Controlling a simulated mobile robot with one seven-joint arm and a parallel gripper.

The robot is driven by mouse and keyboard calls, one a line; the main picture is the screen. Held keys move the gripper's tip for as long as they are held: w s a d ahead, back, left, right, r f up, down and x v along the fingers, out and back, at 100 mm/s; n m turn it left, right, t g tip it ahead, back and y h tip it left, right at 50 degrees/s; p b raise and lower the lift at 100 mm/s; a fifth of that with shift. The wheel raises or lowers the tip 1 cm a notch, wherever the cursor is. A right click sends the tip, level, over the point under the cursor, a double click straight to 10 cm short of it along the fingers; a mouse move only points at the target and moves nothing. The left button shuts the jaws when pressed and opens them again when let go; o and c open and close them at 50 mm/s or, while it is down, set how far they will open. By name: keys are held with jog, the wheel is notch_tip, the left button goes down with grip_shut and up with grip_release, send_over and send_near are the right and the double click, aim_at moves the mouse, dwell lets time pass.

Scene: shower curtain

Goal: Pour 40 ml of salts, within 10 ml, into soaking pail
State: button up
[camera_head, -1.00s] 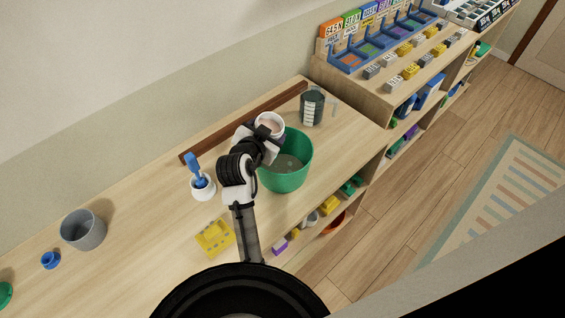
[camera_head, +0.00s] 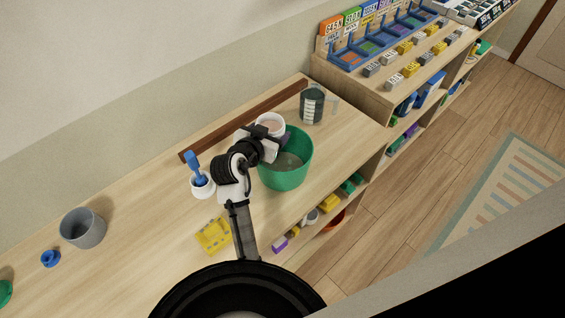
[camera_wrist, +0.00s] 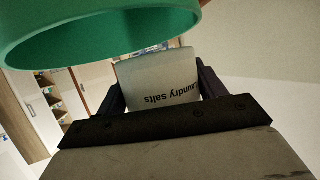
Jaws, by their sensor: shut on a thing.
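The soaking pail is the green bucket (camera_head: 285,178) on the wooden counter. Its open top faces up, and it also fills the upper left of the wrist view (camera_wrist: 100,40). A white cup of laundry salts (camera_head: 270,121) is at the pail's far left rim, with pale pinkish contents showing in its mouth. In the wrist view the cup (camera_wrist: 158,80) sits between my fingers, its label upside down in the picture. My gripper (camera_head: 270,143) is shut on it. The cup looks near upright; I see no salts falling. The pail's bottom is partly hidden.
A dark container with a pale scale (camera_head: 312,104) stands behind the pail. A white pot with a blue tool (camera_head: 202,187), a yellow tray (camera_head: 213,235) and a grey bucket (camera_head: 83,229) stand to the left. A brown strip (camera_head: 240,122) runs along the back.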

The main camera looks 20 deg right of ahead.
jog(key=shift+r, duration=0.15)
jog(key=shift+r, duration=1.9)
jog(key=shift+n+h, duration=0.3)
